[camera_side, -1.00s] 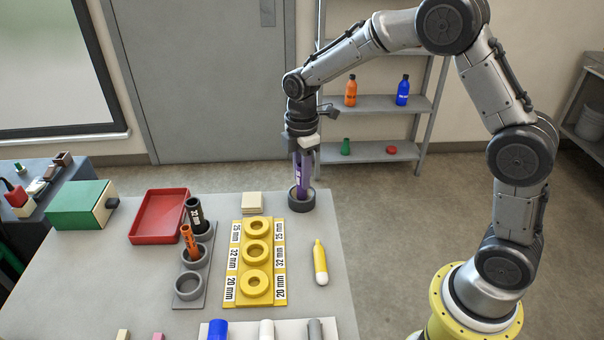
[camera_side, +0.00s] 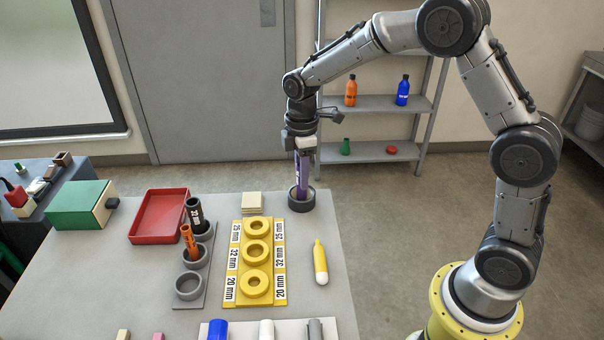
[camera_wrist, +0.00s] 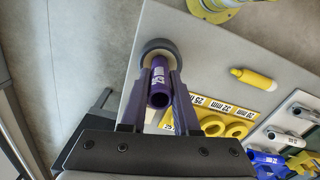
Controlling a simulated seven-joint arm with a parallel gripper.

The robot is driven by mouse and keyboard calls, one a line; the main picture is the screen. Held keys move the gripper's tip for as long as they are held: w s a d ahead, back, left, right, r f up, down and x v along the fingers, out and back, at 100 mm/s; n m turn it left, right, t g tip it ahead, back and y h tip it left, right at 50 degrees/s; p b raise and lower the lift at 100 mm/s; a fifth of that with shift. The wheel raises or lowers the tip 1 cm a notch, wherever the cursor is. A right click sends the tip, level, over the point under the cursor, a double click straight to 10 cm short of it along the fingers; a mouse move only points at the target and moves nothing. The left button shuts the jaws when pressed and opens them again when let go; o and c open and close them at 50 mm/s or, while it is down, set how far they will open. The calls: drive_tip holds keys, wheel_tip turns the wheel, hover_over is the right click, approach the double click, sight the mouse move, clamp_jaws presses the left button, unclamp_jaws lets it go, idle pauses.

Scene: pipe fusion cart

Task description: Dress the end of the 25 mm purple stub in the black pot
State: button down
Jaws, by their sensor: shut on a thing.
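The purple stub (camera_side: 302,178) stands upright with its lower end inside the black pot (camera_side: 301,203) at the back right of the table. My gripper (camera_side: 303,160) is above the pot, pointing down, with its fingers shut on the stub. In the wrist view the stub (camera_wrist: 160,88) shows its open upper end between the fingers of my gripper (camera_wrist: 160,78), and the pot (camera_wrist: 157,47) rings its far end. The stub's lower end is hidden by the pot's wall.
A yellow ring board (camera_side: 240,262), a grey holder (camera_side: 204,275) with black and orange stubs, a red tray (camera_side: 160,215) and cream pads (camera_side: 252,202) stand left of the pot. A yellow-and-white bottle (camera_side: 320,262) lies nearer. The table between bottle and pot is clear.

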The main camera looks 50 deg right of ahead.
drive_tip(key=n, duration=0.6)
drive_tip(key=shift+f+n, duration=0.15)
drive_tip(key=shift+n, duration=0.15)
drive_tip(key=m, duration=0.6)
drive_tip(key=shift+m, duration=0.4)
drive_tip(key=n, duration=0.6)
drive_tip(key=shift+n, duration=0.4)
drive_tip(key=m, duration=0.6)
drive_tip(key=shift+m, duration=0.4)
drive_tip(key=n, duration=0.6)
drive_tip(key=shift+n, duration=0.4)
drive_tip(key=m, duration=0.6)
drive_tip(key=shift+m, duration=0.4)
drive_tip(key=n, duration=0.6)
drive_tip(key=shift+n, duration=0.4)
drive_tip(key=m, duration=0.6)
drive_tip(key=shift+m, duration=0.4)
